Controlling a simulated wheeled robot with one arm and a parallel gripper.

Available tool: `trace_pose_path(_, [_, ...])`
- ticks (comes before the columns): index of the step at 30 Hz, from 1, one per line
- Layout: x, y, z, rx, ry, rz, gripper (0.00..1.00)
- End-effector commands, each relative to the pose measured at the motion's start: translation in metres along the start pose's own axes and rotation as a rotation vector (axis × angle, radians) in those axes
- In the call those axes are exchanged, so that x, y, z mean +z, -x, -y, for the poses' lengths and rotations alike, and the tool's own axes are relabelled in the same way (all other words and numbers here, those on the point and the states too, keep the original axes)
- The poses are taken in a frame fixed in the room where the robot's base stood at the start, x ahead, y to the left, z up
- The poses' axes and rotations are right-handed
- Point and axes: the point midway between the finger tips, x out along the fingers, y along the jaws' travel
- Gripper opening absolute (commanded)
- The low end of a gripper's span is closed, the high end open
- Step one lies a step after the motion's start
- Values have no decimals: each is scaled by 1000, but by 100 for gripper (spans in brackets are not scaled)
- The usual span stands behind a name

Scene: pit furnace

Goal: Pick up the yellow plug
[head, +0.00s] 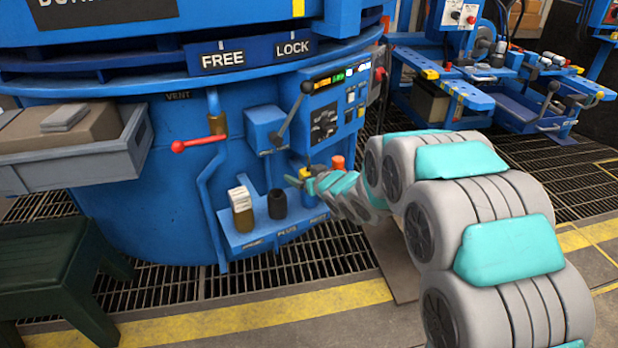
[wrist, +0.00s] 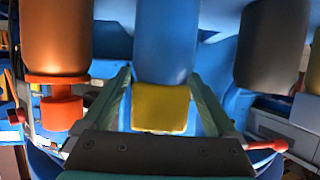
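The yellow plug (wrist: 160,107) shows in the wrist view as a squarish yellow block at the end of a blue cylinder (wrist: 166,42). In the head view only a small yellow patch (head: 304,172) of it shows at the furnace's shelf, partly hidden by my gripper. My gripper (head: 312,183) is at the plug. In the wrist view its two green fingers (wrist: 158,80) stand apart, one on each side of the yellow block. Blue shows between the block and the fingers, so it looks open around the plug. Contact at the tips is unclear.
An orange cylinder (wrist: 56,40) and a dark cylinder (wrist: 271,45) flank the plug closely. The dark one (head: 277,204) and a white-topped brown one (head: 241,210) stand on the blue shelf (head: 238,243). A red-knobbed lever (head: 200,143) and a grey-handled lever (head: 290,117) are nearby.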

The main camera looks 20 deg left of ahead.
Motion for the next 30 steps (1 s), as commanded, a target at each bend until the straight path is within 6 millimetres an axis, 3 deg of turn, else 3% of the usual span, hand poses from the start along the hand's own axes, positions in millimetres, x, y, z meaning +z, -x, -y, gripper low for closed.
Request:
trace_pose_path(2, [0, 0, 0, 0, 0, 0, 85])
trace_pose_path(24, [0, 0, 0, 1, 0, 0, 1])
trace_pose_path(30, [-1, 0, 0, 1, 0, -1, 0])
